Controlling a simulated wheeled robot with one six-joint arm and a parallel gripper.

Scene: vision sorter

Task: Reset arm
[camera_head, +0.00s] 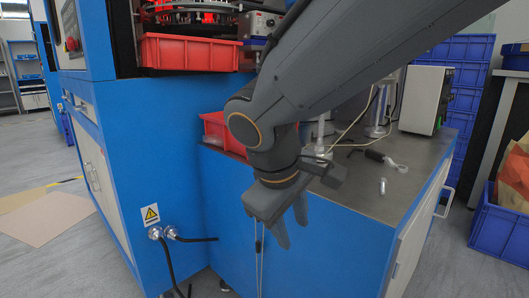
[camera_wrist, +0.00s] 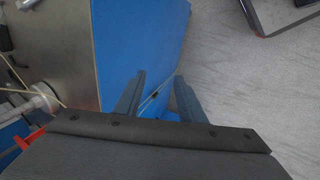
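My gripper (camera_head: 291,222) hangs pointing down in front of the blue cabinet (camera_head: 335,258), in the head view. Its two dark fingers are apart, with nothing seen between them. In the wrist view my gripper (camera_wrist: 157,92) also shows its fingers spread, with the blue cabinet side (camera_wrist: 140,45) and grey floor behind them. My arm reaches in from the upper right and hides part of the cabinet's top.
A red bin (camera_head: 190,53) sits in the blue machine at left; another red bin (camera_head: 217,130) is partly behind my arm. The grey worktop (camera_head: 375,195) holds a small metal part (camera_head: 382,187) and a white-and-black box (camera_head: 425,100). Blue crates (camera_head: 497,232) stand at right.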

